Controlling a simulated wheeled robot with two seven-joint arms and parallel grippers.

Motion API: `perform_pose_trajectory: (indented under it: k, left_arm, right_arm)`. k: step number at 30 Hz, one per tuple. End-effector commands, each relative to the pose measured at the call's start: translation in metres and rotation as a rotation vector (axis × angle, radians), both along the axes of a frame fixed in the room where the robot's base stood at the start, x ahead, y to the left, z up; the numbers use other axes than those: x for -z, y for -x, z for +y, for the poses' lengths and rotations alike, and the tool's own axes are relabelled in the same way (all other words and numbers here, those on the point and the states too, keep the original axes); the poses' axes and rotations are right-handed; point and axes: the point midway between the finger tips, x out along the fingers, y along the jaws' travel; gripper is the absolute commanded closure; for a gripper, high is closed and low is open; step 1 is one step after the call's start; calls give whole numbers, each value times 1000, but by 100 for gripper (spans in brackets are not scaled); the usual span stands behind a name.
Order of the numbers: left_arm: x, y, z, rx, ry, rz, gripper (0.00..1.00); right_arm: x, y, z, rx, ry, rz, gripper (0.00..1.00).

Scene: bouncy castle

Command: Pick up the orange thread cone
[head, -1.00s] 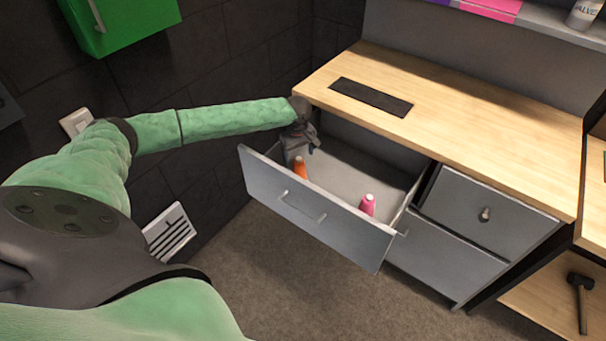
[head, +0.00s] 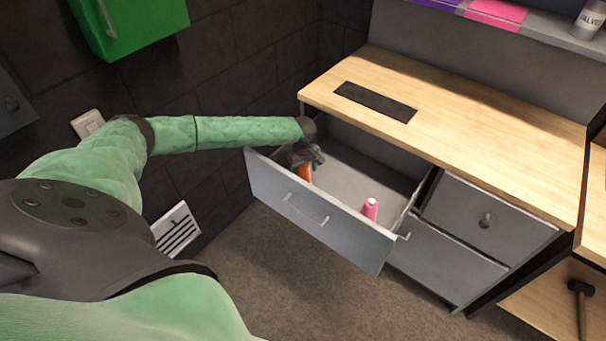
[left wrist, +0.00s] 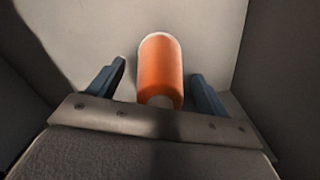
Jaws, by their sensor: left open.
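The orange thread cone (head: 304,173) is inside the open grey drawer (head: 325,213), near its left end. My left gripper (head: 307,160) is in the drawer at the cone and hides the cone's upper part in the head view. In the left wrist view the orange cone (left wrist: 160,70) lies between the two dark blue fingers of my left gripper (left wrist: 158,88). The fingers are open, with a gap on each side of the cone. I cannot tell how deep the fingers reach along it. My right gripper is not in view.
A pink thread cone (head: 370,209) stands farther right in the same drawer. The wooden worktop (head: 460,130) overhangs the drawer's back. Closed grey drawers (head: 480,218) are to the right. A dark wall (head: 220,90) is close on the left.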

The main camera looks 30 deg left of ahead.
Motion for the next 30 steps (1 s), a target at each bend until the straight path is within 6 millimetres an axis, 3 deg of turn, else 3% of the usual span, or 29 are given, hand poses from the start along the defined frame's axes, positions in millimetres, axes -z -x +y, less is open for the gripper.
perform_pose_trajectory:
  k: [10,19,30]
  left_arm:
    - [6,0,0,0,0,-1,22]
    - [5,-1,0,0,0,-2,76]
    - [-1,-1,0,0,0,-2,77]
  right_arm:
    - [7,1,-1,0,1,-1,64]
    - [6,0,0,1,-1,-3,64]
    - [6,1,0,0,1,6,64]
